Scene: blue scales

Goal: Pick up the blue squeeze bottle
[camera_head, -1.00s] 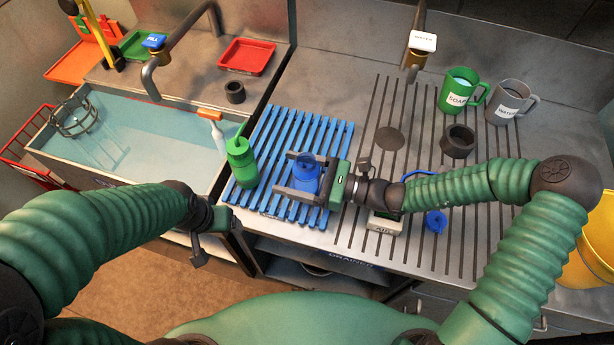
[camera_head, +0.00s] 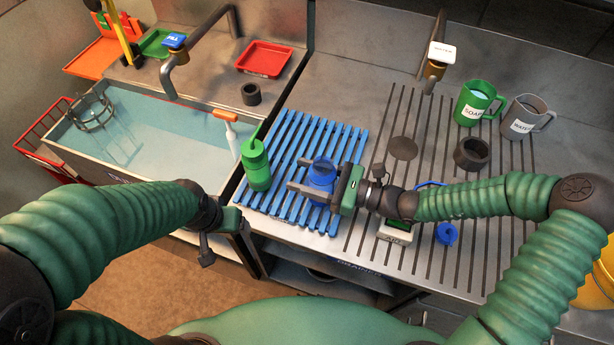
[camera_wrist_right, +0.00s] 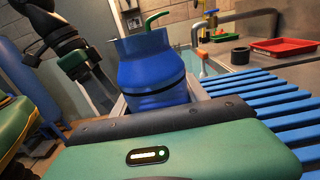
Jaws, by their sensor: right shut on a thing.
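The blue squeeze bottle (camera_head: 321,179) stands at the right part of the blue slatted rack (camera_head: 288,212). My right gripper (camera_head: 306,189) reaches in from the right and is shut on the bottle's body, one finger on each side. In the right wrist view the blue bottle (camera_wrist_right: 155,78) fills the middle, with a dark band around it, and hides the fingertips. I cannot tell whether its base touches the rack. My left gripper (camera_head: 207,250) hangs over the counter's front left edge, away from the bottle; its jaws are not clear.
A green squeeze bottle (camera_head: 256,168) stands just left of my right gripper on the rack. A sink basin (camera_head: 150,135) lies to the left. A small scale (camera_head: 396,231) and a loose blue cap (camera_head: 446,234) are to the right. Mugs (camera_head: 475,106) stand at the back right.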

